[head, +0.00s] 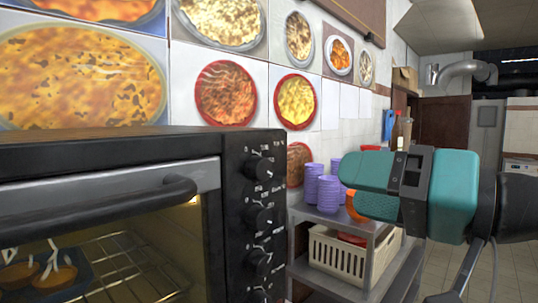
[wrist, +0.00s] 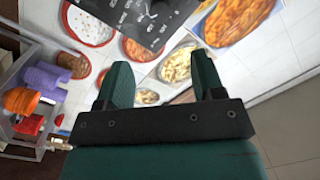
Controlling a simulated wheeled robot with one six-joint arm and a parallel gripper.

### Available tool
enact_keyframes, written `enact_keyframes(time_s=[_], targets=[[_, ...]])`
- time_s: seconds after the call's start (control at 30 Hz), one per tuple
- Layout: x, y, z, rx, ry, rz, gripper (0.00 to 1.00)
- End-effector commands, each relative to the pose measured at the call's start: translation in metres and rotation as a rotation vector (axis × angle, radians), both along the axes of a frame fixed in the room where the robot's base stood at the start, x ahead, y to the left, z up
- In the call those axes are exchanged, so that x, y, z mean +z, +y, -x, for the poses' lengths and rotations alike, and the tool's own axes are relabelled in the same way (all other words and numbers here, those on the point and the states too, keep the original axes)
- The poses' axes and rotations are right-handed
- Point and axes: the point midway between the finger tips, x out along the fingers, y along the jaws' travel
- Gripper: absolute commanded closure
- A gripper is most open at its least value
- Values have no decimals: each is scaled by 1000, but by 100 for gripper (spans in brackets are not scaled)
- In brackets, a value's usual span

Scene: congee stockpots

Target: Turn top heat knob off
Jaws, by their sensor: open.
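The black toaster oven (head: 110,160) fills the left of the head view, with a column of several black knobs on its right front panel. The top heat knob (head: 258,168) is the highest of these, and its pointer looks tilted. My teal gripper (head: 345,188) is well to the right of the panel, apart from the knob, pointing left. In the wrist view my gripper (wrist: 163,78) has its two fingers spread with nothing between them. Part of the dark control panel (wrist: 120,22) shows beyond the fingers at the top; which knob shows there I cannot tell.
A metal shelf cart (head: 370,232) stands right of the oven, holding purple stacked bowls (head: 328,193) and a cream basket (head: 338,255). Food pictures (head: 225,93) cover the wall behind. Inside the lit oven are a wire rack and a dark tray with food (head: 45,275).

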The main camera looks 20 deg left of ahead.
Motion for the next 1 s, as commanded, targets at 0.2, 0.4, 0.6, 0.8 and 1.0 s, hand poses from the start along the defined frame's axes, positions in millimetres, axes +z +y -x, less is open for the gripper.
enact_keyframes(time_s=[0.2, 0.4, 0.6, 0.8, 1.0], targets=[[5, 51, -15, 6, 3, 5, 38], [5, 92, -29, 4, 1, 4, 38], [3, 117, -38, 2, 1, 3, 38], [0, 126, -41, -1, -1, 3, 38], [0, 126, -42, -1, -1, 3, 38]])
